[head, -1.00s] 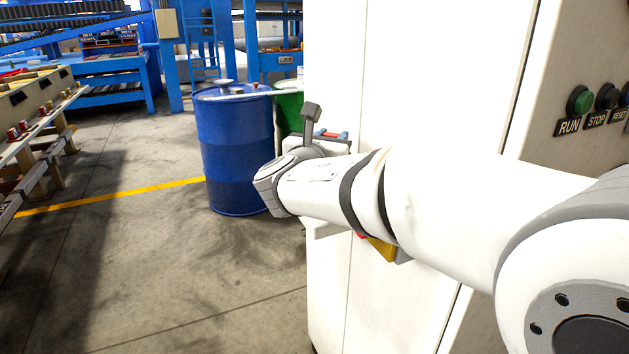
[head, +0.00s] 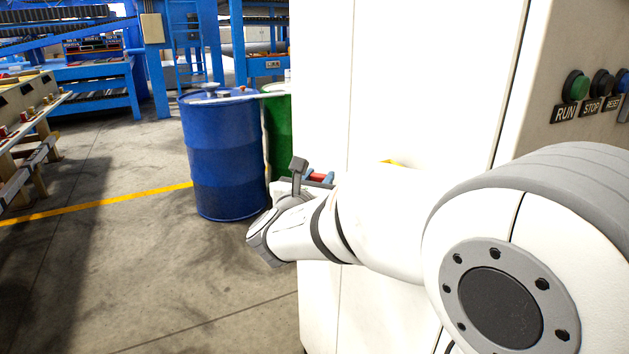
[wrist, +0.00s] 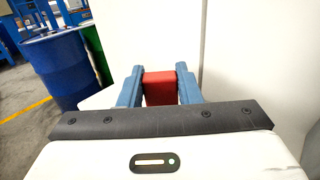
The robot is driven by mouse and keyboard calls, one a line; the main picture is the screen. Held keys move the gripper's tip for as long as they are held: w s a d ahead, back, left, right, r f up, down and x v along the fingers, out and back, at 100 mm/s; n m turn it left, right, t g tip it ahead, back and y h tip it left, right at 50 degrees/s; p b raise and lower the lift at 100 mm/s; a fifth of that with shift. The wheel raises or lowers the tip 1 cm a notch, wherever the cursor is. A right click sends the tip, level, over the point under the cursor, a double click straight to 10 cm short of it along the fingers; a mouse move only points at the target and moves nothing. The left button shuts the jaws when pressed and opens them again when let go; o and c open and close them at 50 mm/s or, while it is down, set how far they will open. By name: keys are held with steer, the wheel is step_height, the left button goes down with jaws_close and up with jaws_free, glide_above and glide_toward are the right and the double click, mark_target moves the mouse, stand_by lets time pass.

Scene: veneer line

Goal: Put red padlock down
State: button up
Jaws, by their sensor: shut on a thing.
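The red padlock (wrist: 160,88) is a red block between the two blue fingers of my gripper (wrist: 160,90) in the wrist view. My gripper is shut on it. In the head view a little of the red padlock (head: 317,177) shows at my gripper (head: 318,179), behind the wrist and in front of the white cabinet. The rest of the padlock is hidden by my arm and the fingers. I see no surface directly under the padlock.
A white cabinet (head: 400,90) with RUN, STOP and RESET buttons (head: 575,87) stands close on the right. A blue drum (head: 225,155) and a green drum (head: 279,135) stand beyond the gripper. Open floor (head: 130,260) lies to the left, with a yellow line.

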steer(key=shift+f, duration=0.15)
steer(key=o, duration=1.1)
steer(key=shift+r, duration=0.2)
steer(key=v, duration=1.2)
steer(key=shift+p, duration=0.35)
